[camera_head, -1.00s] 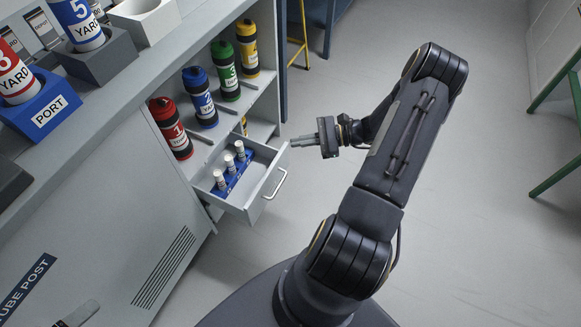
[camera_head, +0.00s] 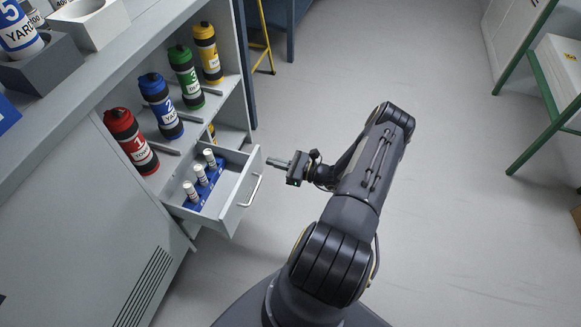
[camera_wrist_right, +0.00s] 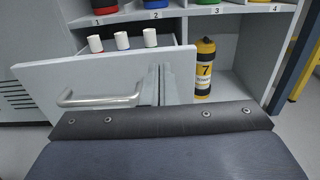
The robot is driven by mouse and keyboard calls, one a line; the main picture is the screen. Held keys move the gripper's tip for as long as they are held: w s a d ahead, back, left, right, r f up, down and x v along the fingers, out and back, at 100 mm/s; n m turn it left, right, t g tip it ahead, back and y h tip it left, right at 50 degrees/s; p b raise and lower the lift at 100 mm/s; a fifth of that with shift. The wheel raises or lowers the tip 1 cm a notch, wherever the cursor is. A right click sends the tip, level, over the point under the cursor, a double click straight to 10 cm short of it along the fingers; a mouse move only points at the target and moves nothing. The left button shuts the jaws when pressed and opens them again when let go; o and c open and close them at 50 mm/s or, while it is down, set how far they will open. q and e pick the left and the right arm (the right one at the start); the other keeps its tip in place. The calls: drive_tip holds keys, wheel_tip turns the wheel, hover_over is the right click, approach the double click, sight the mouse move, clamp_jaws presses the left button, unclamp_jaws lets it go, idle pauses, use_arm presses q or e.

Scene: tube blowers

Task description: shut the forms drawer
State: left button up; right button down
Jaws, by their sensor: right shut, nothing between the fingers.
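The forms drawer (camera_head: 238,200) is pulled open from the cabinet, with a silver bar handle on its front. Inside it a blue rack holds white-capped vials (camera_head: 201,175). In the right wrist view the drawer front (camera_wrist_right: 120,75) is close ahead, with its handle (camera_wrist_right: 100,98) to the left of my fingers. My right gripper (camera_head: 272,162) is shut and empty, just to the right of the drawer front near its far end. In the wrist view its fingertips (camera_wrist_right: 160,72) appear over the drawer front; I cannot tell if they touch. My left gripper is not in view.
Red, blue, green and yellow canisters (camera_head: 168,105) stand in the shelf above the drawer. A yellow canister (camera_wrist_right: 205,68) stands in the compartment beside the drawer. A green-legged table (camera_head: 545,100) is at the right. The floor between is clear.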

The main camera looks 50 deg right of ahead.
sight(255, 157)
drive_tip(key=shift+b+x, duration=0.3)
drive_tip(key=shift+x, duration=1.7)
drive_tip(key=shift+w, duration=0.1)
drive_tip(key=b+x, duration=0.4)
drive_tip(key=x, duration=1.5)
drive_tip(key=shift+w+a+b, duration=0.1)
drive_tip(key=shift+a+b, duration=0.05)
drive_tip(key=shift+b, duration=0.2)
drive_tip(key=shift+w+a, duration=0.1)
drive_tip(key=shift+w, duration=0.1)
drive_tip(key=shift+w+r, duration=0.1)
drive_tip(key=shift+r, duration=0.05)
drive_tip(key=shift+w+r, duration=0.15)
